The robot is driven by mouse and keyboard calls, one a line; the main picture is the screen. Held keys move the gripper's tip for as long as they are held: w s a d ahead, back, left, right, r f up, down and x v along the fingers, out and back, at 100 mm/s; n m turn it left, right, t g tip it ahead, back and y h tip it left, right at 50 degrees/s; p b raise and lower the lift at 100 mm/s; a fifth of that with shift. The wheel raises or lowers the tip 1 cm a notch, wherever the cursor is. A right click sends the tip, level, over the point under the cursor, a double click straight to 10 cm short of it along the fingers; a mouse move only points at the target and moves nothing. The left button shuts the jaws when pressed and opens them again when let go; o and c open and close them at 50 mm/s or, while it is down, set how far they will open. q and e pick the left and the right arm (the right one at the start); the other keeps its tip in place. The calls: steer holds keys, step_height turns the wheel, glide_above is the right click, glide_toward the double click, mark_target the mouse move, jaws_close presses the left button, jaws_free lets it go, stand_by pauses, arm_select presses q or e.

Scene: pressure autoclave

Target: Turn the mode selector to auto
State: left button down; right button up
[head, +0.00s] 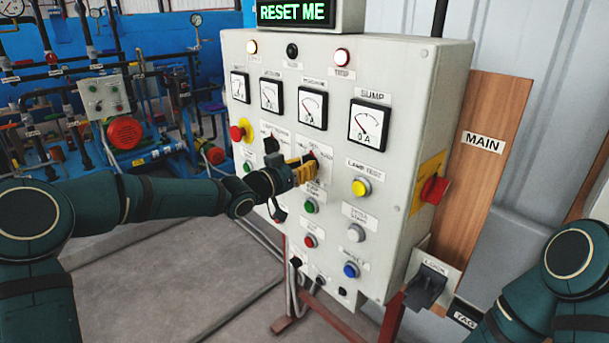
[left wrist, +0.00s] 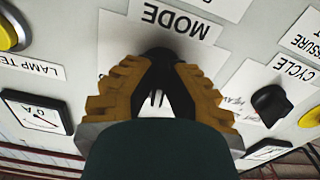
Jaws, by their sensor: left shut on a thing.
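The mode selector (left wrist: 158,54) is a dark knob on the grey panel, beside the upside-down MODE label (left wrist: 175,20) in the left wrist view. My left gripper (left wrist: 160,64) has its yellow-brown fingers closed on the knob from both sides. In the head view the left gripper (head: 306,168) reaches the panel's middle row and covers most of the knob. The fingers hide the pointer and position marks, so I cannot tell which way the selector points. My right arm shows at the lower right of the head view; its gripper is out of frame.
Blue machinery stands at the left.

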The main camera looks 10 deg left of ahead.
arm_select(q)
steer(key=m+b, duration=0.2)
steer(key=m, duration=0.1)
steer(key=shift+m, duration=0.4)
steer(key=m+b, duration=0.3)
steer(key=m, duration=0.1)
steer(key=shift+m, duration=0.3)
steer(key=shift+m+b, duration=1.05)
steer(key=shift+m, duration=0.55)
arm_select(e)
step_height(320, 180, down, 8)
steer(key=s, duration=0.1)
steer(key=shift+s+a+g, duration=0.2)
steer(key=shift+s+g, duration=0.1)
steer(key=shift+s, duration=0.05)
arm_select(q)
steer(key=shift+r, duration=0.1)
steer(key=c, duration=1)
jaws_free()
steer(key=shift+w, duration=0.1)
